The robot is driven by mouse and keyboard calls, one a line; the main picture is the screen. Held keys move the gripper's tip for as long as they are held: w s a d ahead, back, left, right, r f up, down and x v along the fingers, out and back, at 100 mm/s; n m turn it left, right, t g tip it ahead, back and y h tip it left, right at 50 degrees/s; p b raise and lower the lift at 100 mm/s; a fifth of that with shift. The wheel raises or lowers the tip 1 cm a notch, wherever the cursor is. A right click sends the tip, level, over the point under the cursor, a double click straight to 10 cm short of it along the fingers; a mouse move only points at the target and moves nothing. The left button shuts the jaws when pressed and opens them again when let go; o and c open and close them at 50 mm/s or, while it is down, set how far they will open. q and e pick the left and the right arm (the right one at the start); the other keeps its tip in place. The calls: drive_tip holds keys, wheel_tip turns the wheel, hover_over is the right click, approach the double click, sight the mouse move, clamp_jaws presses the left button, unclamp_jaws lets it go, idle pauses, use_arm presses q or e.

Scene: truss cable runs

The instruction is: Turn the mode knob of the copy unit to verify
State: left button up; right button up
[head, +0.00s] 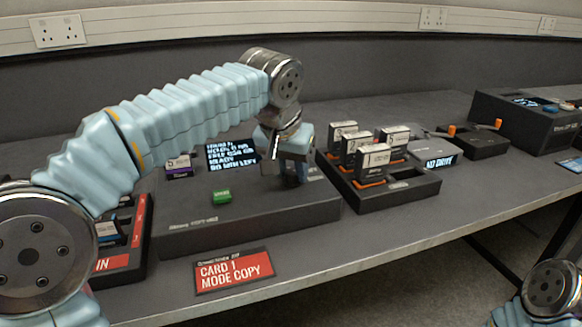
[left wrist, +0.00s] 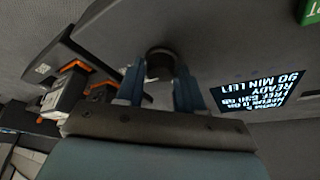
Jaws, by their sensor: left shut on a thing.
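The copy unit (head: 250,218) is a low dark box in the middle of the bench, with a lit screen (head: 232,152) and a green button (head: 221,196) on top. My left gripper (head: 293,178) reaches down onto its right part. In the left wrist view the round dark mode knob (left wrist: 160,62) sits between the two blue fingers of my left gripper (left wrist: 158,88), which is shut on it. The knob is hidden by the gripper in the head view, and its pointer and mode marks cannot be read. The screen also shows in the left wrist view (left wrist: 262,90). My right gripper is out of view.
A rack (head: 405,192) of several upright cards is just right of the unit. An IN tray (head: 115,262) is at the left. Further right are a small orange-tipped box (head: 470,143) and a larger box (head: 520,120).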

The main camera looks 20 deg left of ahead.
use_arm(q)
drive_tip(key=n+y, duration=0.1)
drive_tip(key=n, duration=0.3)
drive_tip(key=shift+d+n+y, duration=0.2)
drive_tip(key=shift+n+y, duration=0.1)
drive_tip(key=shift+y, duration=0.1)
drive_tip(key=shift+n+y, duration=0.6)
drive_tip(key=shift+n, duration=1)
drive_tip(key=shift+g, duration=0.3)
drive_tip(key=o, duration=1)
drive_tip(key=v, duration=1.3)
drive_tip(key=shift+d+r, duration=0.15)
drive_tip(key=shift+r, duration=0.25)
